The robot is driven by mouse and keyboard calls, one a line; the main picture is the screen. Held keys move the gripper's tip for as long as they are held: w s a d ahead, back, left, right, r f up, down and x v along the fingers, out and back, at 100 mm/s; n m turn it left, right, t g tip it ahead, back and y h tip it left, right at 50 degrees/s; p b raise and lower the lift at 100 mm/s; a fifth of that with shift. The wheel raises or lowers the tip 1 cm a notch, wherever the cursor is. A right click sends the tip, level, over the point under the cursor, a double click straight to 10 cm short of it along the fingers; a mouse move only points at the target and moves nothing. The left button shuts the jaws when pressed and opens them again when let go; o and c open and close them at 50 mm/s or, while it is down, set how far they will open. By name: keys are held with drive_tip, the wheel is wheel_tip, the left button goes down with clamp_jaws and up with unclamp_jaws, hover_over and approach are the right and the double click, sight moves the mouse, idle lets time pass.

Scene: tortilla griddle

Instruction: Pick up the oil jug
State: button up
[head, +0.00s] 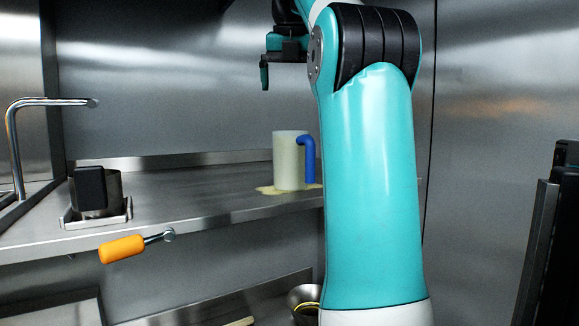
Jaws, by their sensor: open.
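The oil jug (288,162) is a pale, cream-coloured cylinder with a blue handle (309,155) on its right side. It stands upright on the steel counter (190,190), with a yellowish puddle (271,190) around its base. My gripper (265,75) is up in the air, above and a little left of the jug, and does not touch it. It is open and appears empty. Part of it is hidden behind my own teal arm, which stands just right of the jug.
A small metal container with a black block (90,188) sits on the counter's left. An orange handle (121,249) sticks out below the front edge. A faucet (45,102) stands far left. A metal bowl (303,297) is below. The counter between container and jug is clear.

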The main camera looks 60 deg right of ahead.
sight(290, 138)
drive_tip(key=b+x, duration=0.7)
drive_tip(key=x, duration=0.7)
drive_tip(key=shift+s+a+f+b, duration=0.1)
drive_tip(key=shift+s+f+b, duration=0.05)
drive_tip(key=shift+b, duration=0.25)
drive_tip(key=shift+c, duration=0.5)
drive_tip(key=c, duration=1.5)
drive_tip(key=shift+c, duration=0.2)
drive_tip(key=shift+r, duration=0.25)
